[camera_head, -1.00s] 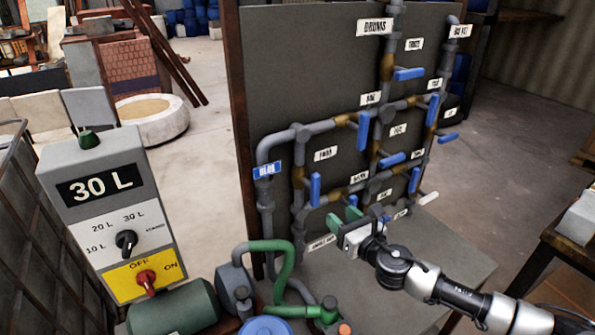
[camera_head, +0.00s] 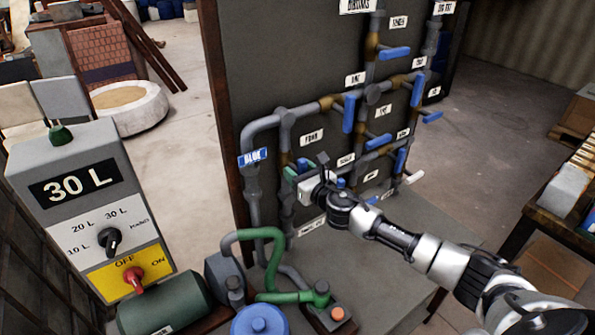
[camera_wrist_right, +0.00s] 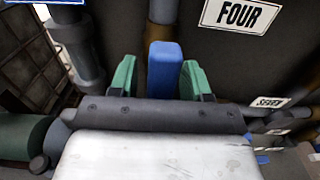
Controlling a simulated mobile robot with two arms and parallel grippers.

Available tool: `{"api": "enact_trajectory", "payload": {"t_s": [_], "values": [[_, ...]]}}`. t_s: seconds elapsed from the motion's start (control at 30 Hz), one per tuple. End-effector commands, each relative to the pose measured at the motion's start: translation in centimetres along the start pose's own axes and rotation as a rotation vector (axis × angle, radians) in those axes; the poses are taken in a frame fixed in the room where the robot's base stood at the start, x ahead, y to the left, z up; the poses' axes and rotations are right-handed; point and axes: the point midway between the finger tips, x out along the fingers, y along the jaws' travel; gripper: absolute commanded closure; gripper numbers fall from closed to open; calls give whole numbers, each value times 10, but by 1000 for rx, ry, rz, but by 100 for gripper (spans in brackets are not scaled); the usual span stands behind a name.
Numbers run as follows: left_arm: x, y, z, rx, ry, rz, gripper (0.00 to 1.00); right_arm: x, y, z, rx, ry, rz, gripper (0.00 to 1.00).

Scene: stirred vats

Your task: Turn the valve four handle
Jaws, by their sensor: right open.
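The valve four handle (camera_wrist_right: 163,70) is a blue lever on a vertical pipe, close to the FOUR label (camera_wrist_right: 239,14), which also shows in the head view (camera_head: 312,137). In the wrist view the lever stands between the two green fingertips of my right gripper, with a narrow gap visible on each side. My right gripper (camera_head: 291,178) is open around it, in front of the left part of the pipe panel. In the head view the gripper hides most of this lever. My left gripper is not in view.
Other blue levers, such as one at valve five (camera_head: 349,113), and grey pipes crowd the dark panel (camera_head: 270,55). A control box (camera_head: 88,215) reading 30 L stands at left. A green hose (camera_head: 275,255) and pump parts lie below. A table edge is at right.

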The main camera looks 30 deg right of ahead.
Motion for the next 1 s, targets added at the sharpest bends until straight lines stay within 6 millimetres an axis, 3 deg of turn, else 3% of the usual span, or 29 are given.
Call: {"api": "enact_trajectory", "payload": {"t_s": [0.37, 0.67, 1.0], "values": [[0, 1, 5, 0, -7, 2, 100, 5, 0, 0, 1, 1, 0, 54], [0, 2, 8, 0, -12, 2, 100, 5, 0, 0, 1, 0, 0, 100], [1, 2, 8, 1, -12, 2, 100, 5, 0, 0, 47, 0, -1, 100]]}}
